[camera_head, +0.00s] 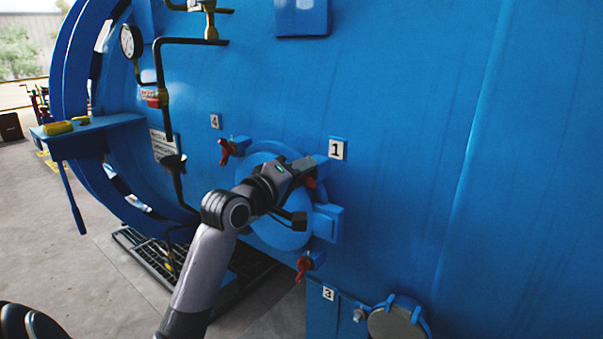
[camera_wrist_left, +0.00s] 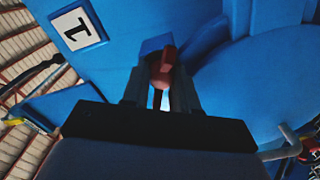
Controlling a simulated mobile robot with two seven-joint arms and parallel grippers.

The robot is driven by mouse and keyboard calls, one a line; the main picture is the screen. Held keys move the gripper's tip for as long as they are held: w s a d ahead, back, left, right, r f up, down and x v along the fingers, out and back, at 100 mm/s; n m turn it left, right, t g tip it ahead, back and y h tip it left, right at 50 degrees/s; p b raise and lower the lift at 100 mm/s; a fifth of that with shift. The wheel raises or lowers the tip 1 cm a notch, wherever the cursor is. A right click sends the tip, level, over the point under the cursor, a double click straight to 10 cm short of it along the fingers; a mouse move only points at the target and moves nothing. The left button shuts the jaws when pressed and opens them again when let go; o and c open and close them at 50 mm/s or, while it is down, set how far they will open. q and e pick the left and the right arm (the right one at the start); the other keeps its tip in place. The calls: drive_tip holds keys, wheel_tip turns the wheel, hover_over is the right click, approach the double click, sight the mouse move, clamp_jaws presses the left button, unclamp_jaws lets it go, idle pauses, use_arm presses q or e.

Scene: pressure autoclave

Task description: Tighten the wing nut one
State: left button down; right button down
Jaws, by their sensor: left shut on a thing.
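Wing nut one is red and sits at the upper right of the round blue hatch (camera_head: 284,236), beside the label "1" (camera_head: 338,149). In the head view it is mostly hidden by my left gripper (camera_head: 306,172). In the left wrist view the red wing nut (camera_wrist_left: 163,66) stands between the two fingers of my left gripper (camera_wrist_left: 160,90), which is shut on it. The label "1" (camera_wrist_left: 78,28) shows there at the upper left. My right gripper is not in view.
Another red wing nut (camera_head: 226,150) sits near label "4" (camera_head: 215,121), and one (camera_head: 303,267) near label "3" (camera_head: 328,293). A pressure gauge (camera_head: 131,42) and dark pipes stand to the left. A blue shelf (camera_head: 95,124) holds yellow items. A round capped port (camera_head: 396,322) is at lower right.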

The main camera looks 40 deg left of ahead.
use_arm(q)
drive_tip(key=m, duration=0.6)
drive_tip(key=shift+d+r+m, duration=0.1)
drive_tip(key=shift+d+m, duration=0.05)
drive_tip(key=shift+m, duration=0.15)
drive_tip(key=m, duration=0.6)
drive_tip(key=shift+d+r, duration=0.1)
drive_tip(key=shift+d, duration=0.05)
drive_tip(key=c, duration=1.2)
unclamp_jaws()
drive_tip(key=shift+c, duration=0.2)
drive_tip(key=s+b, duration=0.1)
drive_tip(key=s, duration=0.6)
drive_tip(key=shift+d+b, duration=0.3)
drive_tip(key=shift+d, duration=0.1)
